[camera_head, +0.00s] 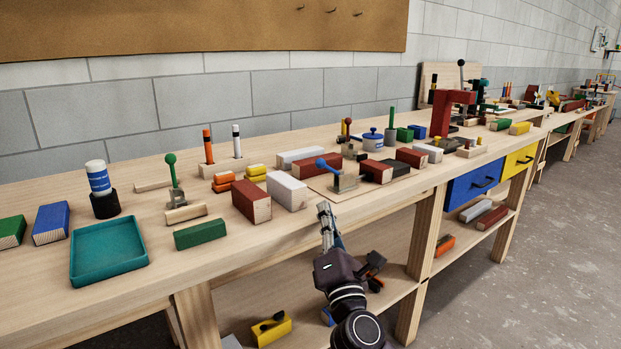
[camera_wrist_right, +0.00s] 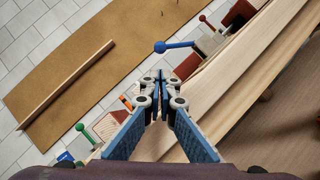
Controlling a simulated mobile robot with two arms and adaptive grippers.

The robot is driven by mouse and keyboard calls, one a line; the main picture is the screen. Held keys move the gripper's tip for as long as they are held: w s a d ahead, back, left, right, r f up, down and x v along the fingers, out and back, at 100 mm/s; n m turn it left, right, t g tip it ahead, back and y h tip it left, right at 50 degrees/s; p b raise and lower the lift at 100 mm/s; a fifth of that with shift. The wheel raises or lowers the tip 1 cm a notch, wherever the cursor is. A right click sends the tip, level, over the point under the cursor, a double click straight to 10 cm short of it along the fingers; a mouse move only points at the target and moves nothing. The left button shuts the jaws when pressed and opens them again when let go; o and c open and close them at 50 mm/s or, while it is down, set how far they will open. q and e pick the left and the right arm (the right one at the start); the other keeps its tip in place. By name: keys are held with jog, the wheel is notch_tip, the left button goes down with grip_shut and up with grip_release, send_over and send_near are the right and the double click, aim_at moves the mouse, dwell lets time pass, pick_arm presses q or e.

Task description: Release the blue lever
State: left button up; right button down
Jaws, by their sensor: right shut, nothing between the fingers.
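The blue lever (camera_head: 328,167) is a blue-knobbed handle on a small metal toggle clamp (camera_head: 345,183) near the bench's front edge. Its handle slants low, with the knob at the left end. A dark red block lies right behind the clamp. In the right wrist view the blue lever (camera_wrist_right: 178,46) shows beyond my fingertips, apart from them. My right gripper (camera_head: 325,209) is shut and empty, just off the bench's front edge, in front of and below the lever. In the wrist view its fingers (camera_wrist_right: 160,76) meet at the tips. My left gripper is not in view.
A red block (camera_head: 251,201) and a white block (camera_head: 287,191) stand left of the clamp. A green-knobbed lever (camera_head: 173,175) and a teal tray (camera_head: 108,252) are farther left. Several blocks and posts crowd behind. A lower shelf (camera_head: 385,268) lies under the bench top.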

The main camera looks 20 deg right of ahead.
jog(key=shift+s, duration=0.1)
jog(key=shift+r, duration=0.1)
send_near(331, 170)
jog(key=w+a+r, duration=0.2)
jog(key=w, duration=0.1)
jog(key=w+a+r, duration=0.1)
jog(key=w, duration=0.1)
jog(key=shift+w+a+r, duration=0.1)
jog(key=shift+w+a, duration=0.05)
jog(key=shift+a, duration=0.2)
jog(key=shift+r, duration=0.15)
